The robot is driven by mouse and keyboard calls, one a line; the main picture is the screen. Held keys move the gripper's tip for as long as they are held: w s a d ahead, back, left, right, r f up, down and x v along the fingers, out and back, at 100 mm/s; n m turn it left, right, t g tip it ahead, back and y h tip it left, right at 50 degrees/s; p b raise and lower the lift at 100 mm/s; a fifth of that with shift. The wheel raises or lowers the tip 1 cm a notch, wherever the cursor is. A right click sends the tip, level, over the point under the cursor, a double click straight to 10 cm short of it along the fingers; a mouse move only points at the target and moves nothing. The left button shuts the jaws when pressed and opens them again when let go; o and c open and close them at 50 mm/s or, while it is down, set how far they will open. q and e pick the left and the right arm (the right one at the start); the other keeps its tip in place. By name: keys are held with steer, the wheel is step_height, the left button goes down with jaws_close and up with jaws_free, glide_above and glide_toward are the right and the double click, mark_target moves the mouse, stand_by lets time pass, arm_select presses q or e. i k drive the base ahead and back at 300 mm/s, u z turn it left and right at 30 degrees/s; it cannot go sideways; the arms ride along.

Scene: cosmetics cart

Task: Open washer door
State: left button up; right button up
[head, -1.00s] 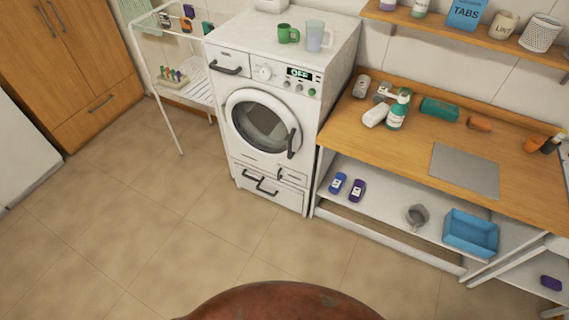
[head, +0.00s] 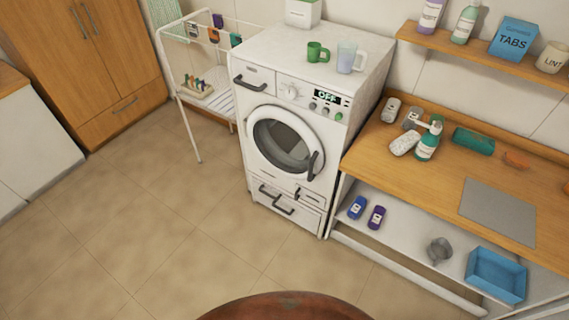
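The white washer (head: 262,88) stands against the wall, right of the picture's middle top. Its round front door (head: 284,143) looks closed, with a dark glass window and a dark handle (head: 313,165) on its right side. The display (head: 327,97) reads OFF. Neither of my grippers shows in the head view.
A green mug (head: 317,53) and a clear mug (head: 349,57) stand on the washer. A drying rack (head: 187,122) is at its left, and a wooden counter (head: 440,182) with bottles is close at its right. The tiled floor (head: 170,235) in front is clear.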

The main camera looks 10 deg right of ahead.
mark_target(267, 114)
steer(key=z, duration=0.05)
steer(key=i, duration=0.9)
steer(key=z, duration=0.75)
